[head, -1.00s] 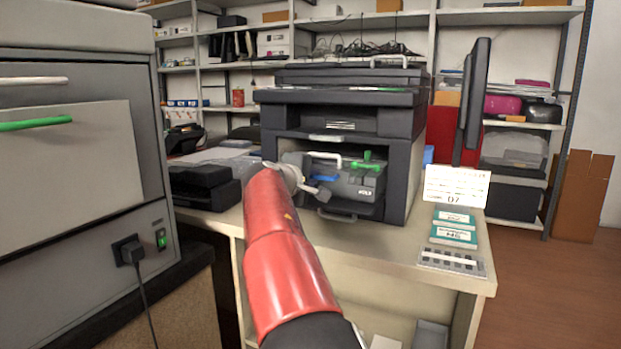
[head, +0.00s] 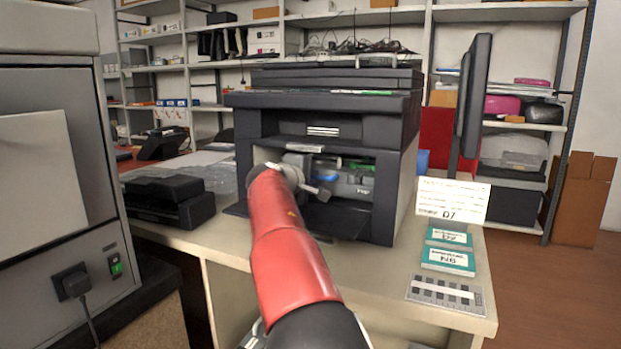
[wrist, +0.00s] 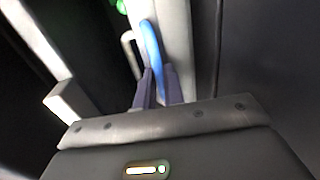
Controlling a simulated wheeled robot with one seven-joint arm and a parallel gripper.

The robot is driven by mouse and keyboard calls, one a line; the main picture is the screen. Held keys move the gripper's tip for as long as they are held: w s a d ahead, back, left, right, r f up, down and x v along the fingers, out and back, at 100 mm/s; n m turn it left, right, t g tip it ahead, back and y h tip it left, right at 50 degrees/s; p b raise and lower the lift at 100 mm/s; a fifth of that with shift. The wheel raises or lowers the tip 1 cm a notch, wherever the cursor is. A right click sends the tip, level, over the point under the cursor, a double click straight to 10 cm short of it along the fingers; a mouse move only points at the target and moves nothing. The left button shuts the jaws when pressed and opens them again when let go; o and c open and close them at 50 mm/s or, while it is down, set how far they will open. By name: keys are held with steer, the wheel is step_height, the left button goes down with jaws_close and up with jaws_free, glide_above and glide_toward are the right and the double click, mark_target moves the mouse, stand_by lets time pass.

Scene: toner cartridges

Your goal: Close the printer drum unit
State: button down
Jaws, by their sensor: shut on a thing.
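The printer (head: 385,200) is a dark machine on the table, its front bay open. The grey drum unit (head: 352,188) sits inside the bay, with a green lever (head: 366,167) and a blue handle (head: 325,178) on its front. A dark flap (head: 335,221) lies folded down below the bay. My gripper (wrist: 159,78) is shut on the blue handle, which rises between its fingers in the wrist view (wrist: 151,45). In the head view my red arm and wrist hide the fingers and the bay's lower left.
A black device (head: 165,198) stands left of the printer. A large grey cabinet (head: 50,190) is at the left. Cards (head: 447,260) and a white sign (head: 452,200) lie or stand on the table (head: 330,270) at the right. Shelves line the back wall.

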steer(key=shift+r, duration=0.1)
steer(key=c, duration=1.5)
jaws_free()
steer(key=shift+w+d, duration=0.15)
steer(key=shift+w, duration=0.05)
steer(key=shift+s, duration=0.1)
steer(key=shift+s+a, duration=0.25)
steer(key=shift+s, duration=0.05)
steer(key=b+v, duration=0.2)
steer(key=v, duration=0.5)
steer(key=shift+d, duration=0.1)
steer(key=shift+s, duration=0.1)
